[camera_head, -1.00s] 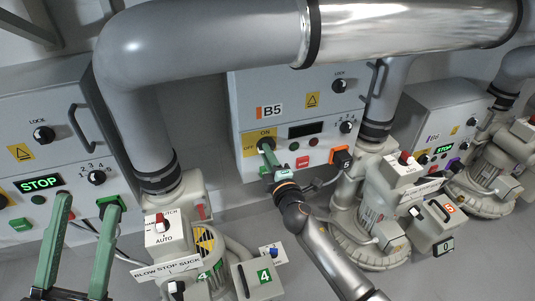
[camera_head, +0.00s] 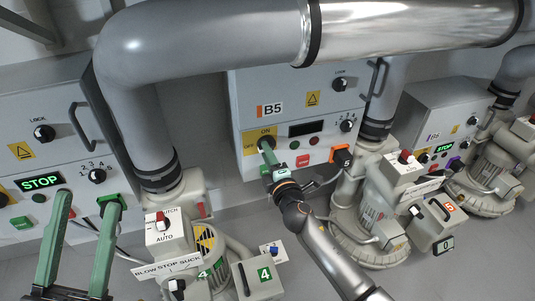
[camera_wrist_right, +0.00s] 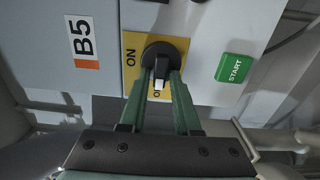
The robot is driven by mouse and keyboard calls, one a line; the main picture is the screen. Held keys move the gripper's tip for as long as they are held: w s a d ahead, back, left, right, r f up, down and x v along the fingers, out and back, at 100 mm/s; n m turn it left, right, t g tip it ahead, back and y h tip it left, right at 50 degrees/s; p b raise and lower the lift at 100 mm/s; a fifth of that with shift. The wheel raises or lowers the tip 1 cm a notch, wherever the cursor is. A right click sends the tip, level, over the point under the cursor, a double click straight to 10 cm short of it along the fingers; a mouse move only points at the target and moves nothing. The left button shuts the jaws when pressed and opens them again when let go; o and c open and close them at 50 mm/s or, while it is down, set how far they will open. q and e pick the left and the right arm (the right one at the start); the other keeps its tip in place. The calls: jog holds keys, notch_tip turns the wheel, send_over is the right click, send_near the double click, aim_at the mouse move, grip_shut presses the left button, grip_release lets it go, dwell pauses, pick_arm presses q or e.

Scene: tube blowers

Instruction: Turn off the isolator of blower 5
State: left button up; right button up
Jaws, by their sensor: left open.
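The blower 5 isolator is a black rotary knob (camera_wrist_right: 163,58) on a yellow ON/OFF plate (camera_wrist_right: 130,43) below the B5 label (camera_head: 271,109). In the right wrist view the knob's white-marked end points down, to the partly covered lower label, away from ON at the left. My right gripper (camera_head: 265,146) is at this knob. In the wrist view its two green fingers (camera_wrist_right: 160,84) lie on either side of the knob's grip, close to it; their tips are partly hidden against it. My left gripper (camera_head: 88,200) is open and empty at the lower left, before the left panel.
The B5 panel's display (camera_head: 306,128) is dark. Its green START button (camera_wrist_right: 236,68) is beside the isolator, with a red button (camera_head: 303,160) farther right. A large grey pipe (camera_head: 205,45) crosses above. Blower 4's control boxes (camera_head: 168,237) stand between my arms.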

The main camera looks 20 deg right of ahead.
jog(key=shift+o, duration=1.2)
jog(key=s+p, duration=0.1)
jog(key=s, duration=1.1)
jog(key=shift+s+d, duration=0.25)
